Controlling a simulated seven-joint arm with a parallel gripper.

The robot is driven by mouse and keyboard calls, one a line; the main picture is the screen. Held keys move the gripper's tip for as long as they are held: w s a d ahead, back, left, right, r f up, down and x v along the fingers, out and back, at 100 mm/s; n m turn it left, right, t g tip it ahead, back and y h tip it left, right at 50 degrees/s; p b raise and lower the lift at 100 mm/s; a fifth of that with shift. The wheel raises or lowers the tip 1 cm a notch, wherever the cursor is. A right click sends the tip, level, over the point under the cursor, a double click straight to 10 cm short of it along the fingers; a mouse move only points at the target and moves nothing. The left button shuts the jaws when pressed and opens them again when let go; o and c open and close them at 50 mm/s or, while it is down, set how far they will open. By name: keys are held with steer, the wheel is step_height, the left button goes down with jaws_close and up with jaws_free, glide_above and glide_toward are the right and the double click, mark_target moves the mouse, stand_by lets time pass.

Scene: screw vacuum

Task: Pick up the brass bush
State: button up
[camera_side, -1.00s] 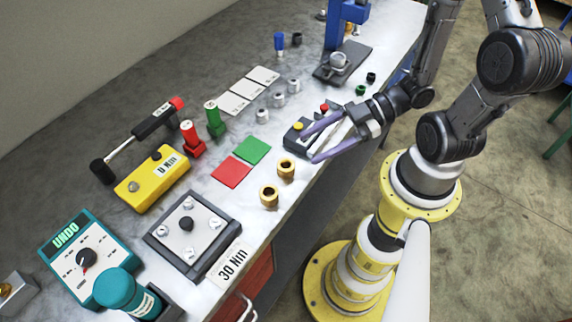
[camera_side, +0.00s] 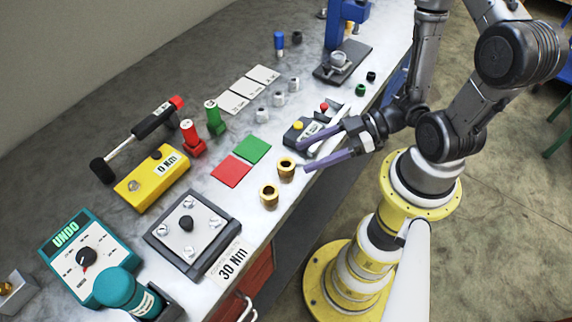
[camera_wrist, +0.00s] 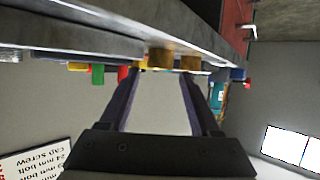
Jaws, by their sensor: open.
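Two brass bushes stand upright near the bench's front edge in the side view, one farther back (camera_side: 286,170) and one nearer the camera (camera_side: 269,196). Both have dark open bores. My gripper (camera_side: 304,156) is open and empty, its two long purple fingers pointing left. The fingertips are just right of the farther bush; I cannot tell whether either touches it. In the wrist view brass shapes, one left (camera_wrist: 160,57) and one right (camera_wrist: 190,62), show beyond my open fingers (camera_wrist: 160,78), near the bench edge.
A red card (camera_side: 231,171) and a green card (camera_side: 252,150) lie left of the bushes. A grey control box with a yellow button (camera_side: 298,126) stands behind my fingers. A grey plate (camera_side: 192,234) labelled 30 Nm lies nearer the camera.

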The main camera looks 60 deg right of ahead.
mark_target(293, 161)
steer(key=shift+x, duration=2.4)
jaws_close()
